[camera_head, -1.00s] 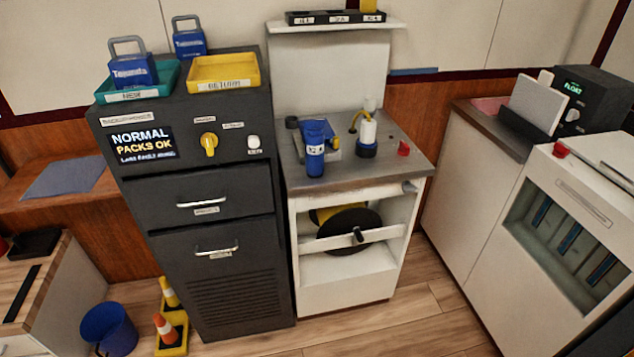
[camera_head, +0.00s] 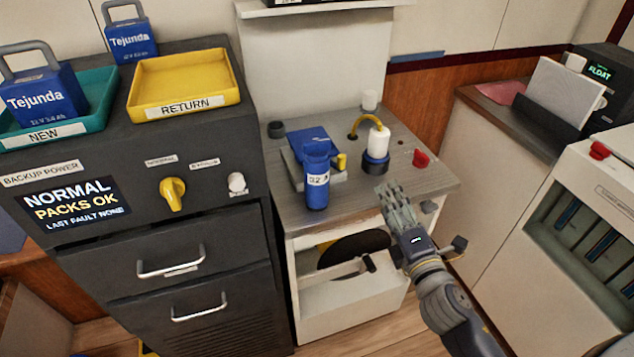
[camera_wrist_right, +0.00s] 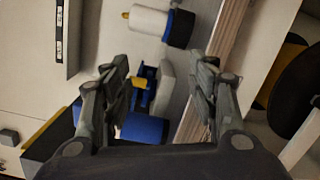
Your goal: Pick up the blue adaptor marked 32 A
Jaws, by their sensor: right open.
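The blue adaptor (camera_head: 317,180) stands on the grey worktop, with a white label on its side that seems to read 32. A blue block on a grey plate (camera_head: 334,178) is right behind it. In the right wrist view a blue cylinder (camera_wrist_right: 145,128), seemingly the adaptor, shows partly behind the left finger. My right gripper (camera_head: 393,195) is open and empty, over the worktop's front right part, to the right of the adaptor and apart from it. Its spread fingers show in the right wrist view (camera_wrist_right: 160,78). My left gripper is out of view.
A white cylinder with a blue and black base (camera_head: 377,146) and a yellow hose stands behind the gripper. A red knob (camera_head: 420,158) and a dark round cap (camera_head: 276,129) sit on the worktop. The dark cabinet (camera_head: 150,235) with a yellow tray (camera_head: 183,82) stands left.

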